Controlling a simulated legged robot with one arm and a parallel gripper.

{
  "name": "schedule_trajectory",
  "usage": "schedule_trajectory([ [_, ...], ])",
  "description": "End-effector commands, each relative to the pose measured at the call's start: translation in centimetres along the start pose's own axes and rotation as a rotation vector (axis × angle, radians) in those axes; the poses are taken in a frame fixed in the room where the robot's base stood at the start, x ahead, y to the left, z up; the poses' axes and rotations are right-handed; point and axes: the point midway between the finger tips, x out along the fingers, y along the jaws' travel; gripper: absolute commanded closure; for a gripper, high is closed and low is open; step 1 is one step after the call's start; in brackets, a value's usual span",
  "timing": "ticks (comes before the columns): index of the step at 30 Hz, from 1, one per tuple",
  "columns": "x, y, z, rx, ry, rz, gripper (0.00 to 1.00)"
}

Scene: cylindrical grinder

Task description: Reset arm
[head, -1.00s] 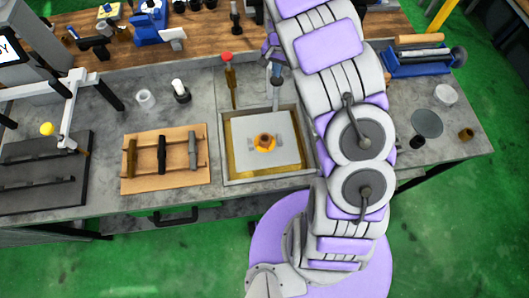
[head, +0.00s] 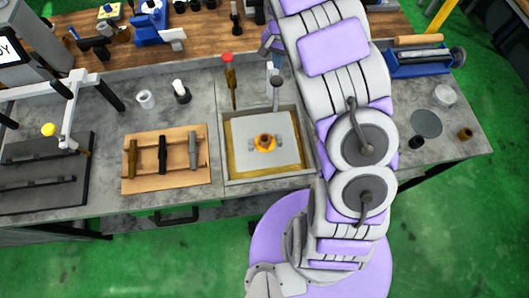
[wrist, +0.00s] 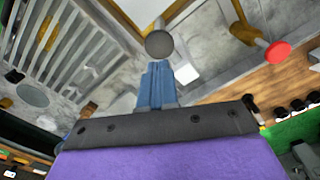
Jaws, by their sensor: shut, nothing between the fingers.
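My arm reaches up the right-centre of the head view, over the bench. My gripper shows in the wrist view (wrist: 157,82) as blue fingers closed together with nothing between them. In the head view most of the gripper is hidden behind my arm. A lever with a round grey knob (head: 277,80) stands at the back of the square tray (head: 229,178). In the wrist view the grey knob (wrist: 160,44) appears just beyond the fingertips; I cannot tell the exact gap.
A red-topped lever (head: 228,66) stands left of the grey one. A wooden rack (head: 150,187) with three cylindrical parts lies left of the tray. A blue device (head: 410,63) and a grey disc (head: 427,123) are at right. Bare bench lies between rack and tray.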

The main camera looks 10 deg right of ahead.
Motion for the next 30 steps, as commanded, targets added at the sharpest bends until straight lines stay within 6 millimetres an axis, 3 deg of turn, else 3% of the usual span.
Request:
schedule_trajectory([
  [23, -0.6, 0.0, 0.0, 0.0, 0.001, 0.0, 1.0],
  [30, -1.5, 1.8, 1.3, -0.009, 0.008, 0.018, 1.0],
])
